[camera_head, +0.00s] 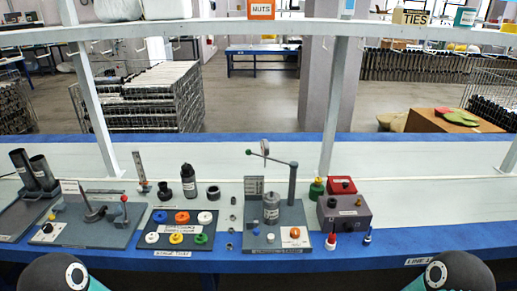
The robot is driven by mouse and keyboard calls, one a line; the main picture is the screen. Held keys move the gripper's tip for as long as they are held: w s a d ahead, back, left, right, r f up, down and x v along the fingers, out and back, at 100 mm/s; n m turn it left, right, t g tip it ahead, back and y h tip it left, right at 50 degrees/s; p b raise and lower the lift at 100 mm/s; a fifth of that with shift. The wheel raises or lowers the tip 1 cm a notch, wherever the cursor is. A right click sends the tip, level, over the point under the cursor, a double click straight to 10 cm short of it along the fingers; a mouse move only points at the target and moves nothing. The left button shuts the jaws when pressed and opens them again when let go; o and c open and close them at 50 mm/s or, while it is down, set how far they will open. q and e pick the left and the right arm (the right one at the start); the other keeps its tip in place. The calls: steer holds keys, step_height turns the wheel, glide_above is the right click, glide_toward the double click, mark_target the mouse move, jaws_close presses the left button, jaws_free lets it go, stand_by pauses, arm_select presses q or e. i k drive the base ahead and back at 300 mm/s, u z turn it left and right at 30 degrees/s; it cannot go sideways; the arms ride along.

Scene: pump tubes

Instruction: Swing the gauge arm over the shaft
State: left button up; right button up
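The gauge stand is a dark grey base plate (268,243) right of the middle of the bench, with an upright grey post (292,186). A thin gauge arm (279,160) runs left from the post top and ends in a green knob. A pale round dial (264,147) sits on this arm. A grey cylindrical part (271,208), perhaps the shaft, stands upright on the base, lower than the arm. I cannot tell from this angle whether the dial is directly above it. Neither gripper shows; only rounded dark parts of my arms show at the bottom corners.
A tray (201,238) of coloured rings and a fixture with a red-knobbed lever (124,208) stand left of the stand. A grey box (344,213), a red box (342,185) and a green bottle (317,188) stand close right. A shelf upright (334,105) rises behind. The bench further right is mostly clear.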

mark_target(264, 143)
steer(key=u, duration=0.95)
steer(key=k, duration=1.15)
steer(key=u, duration=0.65)
steer(key=i, duration=1.4)
steer(key=z, duration=1.3)
steer(key=i, duration=1.1)
steer(key=z, duration=1.05)
steer(key=i, duration=0.3)
steer(key=z, duration=0.2)
steer(key=k, duration=0.85)
steer(key=z, duration=0.15)
